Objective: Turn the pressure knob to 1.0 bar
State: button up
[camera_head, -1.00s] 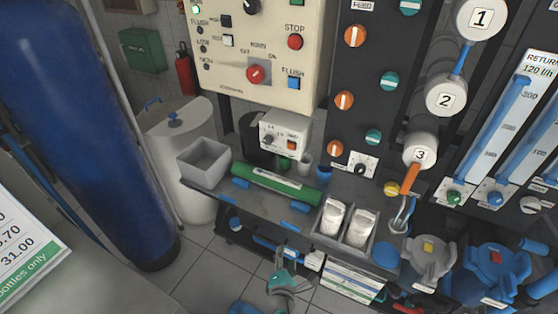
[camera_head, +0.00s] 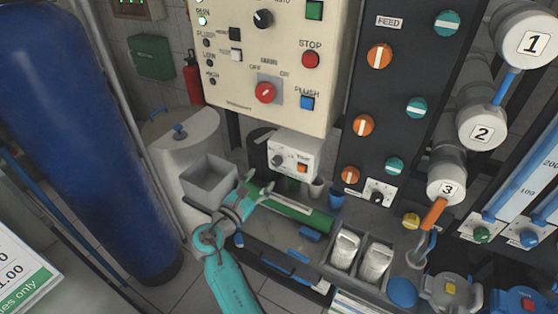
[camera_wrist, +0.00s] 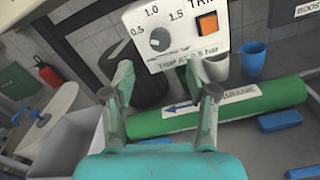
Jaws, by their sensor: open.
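The pressure knob (camera_wrist: 159,40) is a small grey dial on a white box (camera_wrist: 178,18) with marks 0.5, 1.0 and 1.5. It also shows in the head view (camera_head: 277,160). Its pointer is too small to read surely. An orange button (camera_wrist: 207,22) sits to its right, and the blurred label below it includes "TRIP AT" and "bar". My gripper (camera_wrist: 167,85) is open and empty, its fingers apart below the knob in the wrist view. In the head view my gripper (camera_head: 255,186) is in front of and below the box, not touching the knob.
A green cylinder (camera_wrist: 262,102) lies under the box, with a grey bin (camera_head: 208,180) to the left. White and blue cups (camera_wrist: 253,58) stand to the right. A large panel (camera_head: 275,65) with a red switch rises above the box.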

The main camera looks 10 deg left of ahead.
aim_at(275, 163)
jog(key=x, duration=1)
jog(key=shift+s, duration=0.1)
grip_shut()
